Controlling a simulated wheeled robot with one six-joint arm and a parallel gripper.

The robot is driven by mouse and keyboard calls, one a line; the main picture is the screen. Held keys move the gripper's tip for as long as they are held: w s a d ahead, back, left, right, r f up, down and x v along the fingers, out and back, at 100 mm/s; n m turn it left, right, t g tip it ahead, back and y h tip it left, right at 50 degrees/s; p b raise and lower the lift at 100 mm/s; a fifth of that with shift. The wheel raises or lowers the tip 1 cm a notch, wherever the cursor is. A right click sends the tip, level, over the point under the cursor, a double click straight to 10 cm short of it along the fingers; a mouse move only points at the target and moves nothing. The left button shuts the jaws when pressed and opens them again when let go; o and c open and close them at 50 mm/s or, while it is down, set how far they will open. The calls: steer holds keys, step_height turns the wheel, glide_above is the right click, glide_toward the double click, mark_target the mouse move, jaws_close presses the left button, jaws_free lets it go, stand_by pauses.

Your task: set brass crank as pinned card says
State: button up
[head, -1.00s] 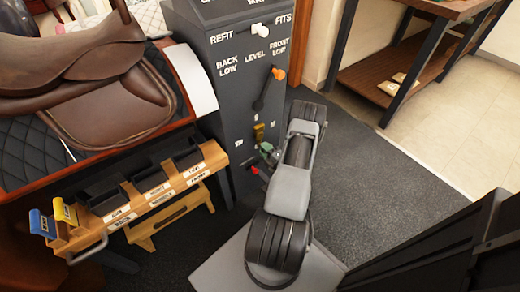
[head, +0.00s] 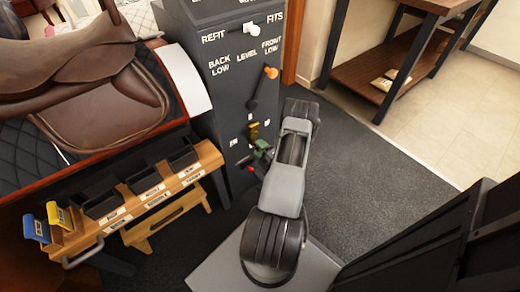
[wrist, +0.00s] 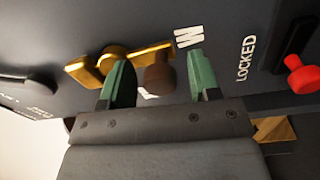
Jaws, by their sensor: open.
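The brass crank (head: 254,130) is on the front of the dark grey cabinet (head: 229,95), below the orange-knobbed lever. In the wrist view the brass crank (wrist: 92,67) has a flat arm, a round hub and a dark brown knob (wrist: 159,76) at its right end. My gripper (head: 261,152) is at the cabinet front, close to the crank. In the wrist view my gripper (wrist: 160,82) is open, its green fingers on either side of the brown knob, with a visible gap at least on the right. I cannot make out a pinned card.
A red knob (wrist: 300,76) is right of the crank in the wrist view, near the word LOCKED. A dark handle (wrist: 28,82) is at left. The orange-knobbed lever (head: 263,88) and white REFIT/FITS knob (head: 250,28) are above. A wooden rack (head: 150,205) stands left; floor at right is clear.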

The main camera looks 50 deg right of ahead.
steer(key=shift+s, duration=0.1)
steer(key=s+a+p, duration=0.2)
steer(key=s, duration=1.1)
steer(key=shift+s+f, duration=0.25)
steer(key=shift+f, duration=0.1)
